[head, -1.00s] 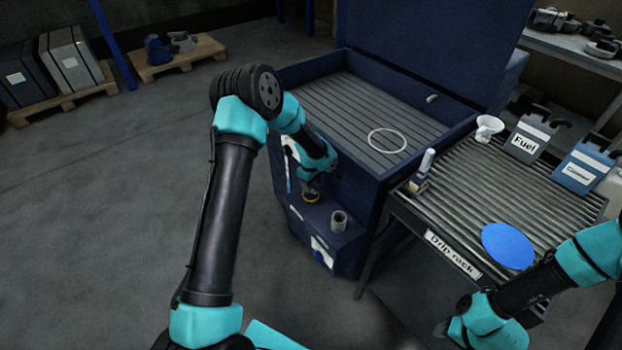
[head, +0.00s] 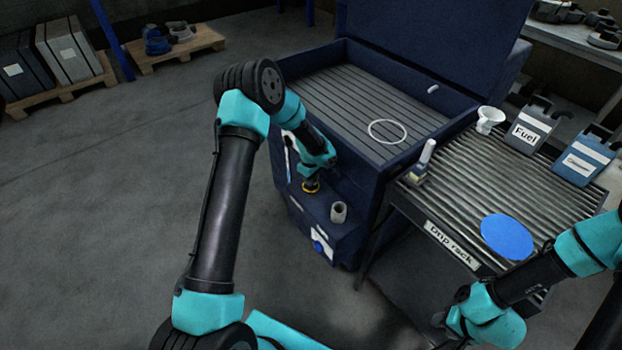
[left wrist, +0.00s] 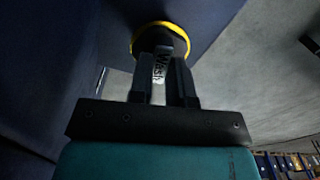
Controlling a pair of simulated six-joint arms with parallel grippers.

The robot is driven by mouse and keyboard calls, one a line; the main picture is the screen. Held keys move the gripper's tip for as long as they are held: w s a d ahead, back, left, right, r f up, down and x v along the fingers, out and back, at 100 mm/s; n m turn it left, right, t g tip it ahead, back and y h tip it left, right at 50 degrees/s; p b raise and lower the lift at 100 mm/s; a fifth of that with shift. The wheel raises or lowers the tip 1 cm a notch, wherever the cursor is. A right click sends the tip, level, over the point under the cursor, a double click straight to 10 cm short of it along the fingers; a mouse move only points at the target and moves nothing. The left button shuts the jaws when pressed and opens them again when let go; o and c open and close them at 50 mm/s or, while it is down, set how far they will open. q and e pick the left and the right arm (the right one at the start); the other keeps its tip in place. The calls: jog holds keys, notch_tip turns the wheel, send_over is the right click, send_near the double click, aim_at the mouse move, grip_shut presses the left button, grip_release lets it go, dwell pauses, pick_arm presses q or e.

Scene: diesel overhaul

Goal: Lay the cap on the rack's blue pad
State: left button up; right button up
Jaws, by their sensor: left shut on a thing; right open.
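The cap (head: 312,186) is dark with a yellow rim, and its label reads Wash. My left gripper (head: 311,180) is shut on it, at the front of the blue washer. The cap also shows in the left wrist view (left wrist: 177,29), between the fingers (left wrist: 163,82). I cannot tell whether it touches the ledge below. The round blue pad (head: 507,238) lies bare on the slatted drip rack (head: 470,180), near its front edge. My right gripper (head: 440,319) is open and empty at the lower right, in front of the rack, partly hidden in shadow.
A grey open neck (head: 338,213) stands on the washer's ledge, right of the cap. The washer tray (head: 350,95) holds a white ring (head: 387,132). A small bottle (head: 423,160), a funnel (head: 489,120), a Fuel can (head: 530,130) and a blue can (head: 584,160) stand on the rack.

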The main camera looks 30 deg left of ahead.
pick_arm(q)
grip_shut()
jog(key=shift+r, duration=0.15)
jog(key=shift+r, duration=0.85)
jog(key=shift+r, duration=0.15)
jog(key=shift+r, duration=1.35)
jog(key=shift+d+r, duration=0.1)
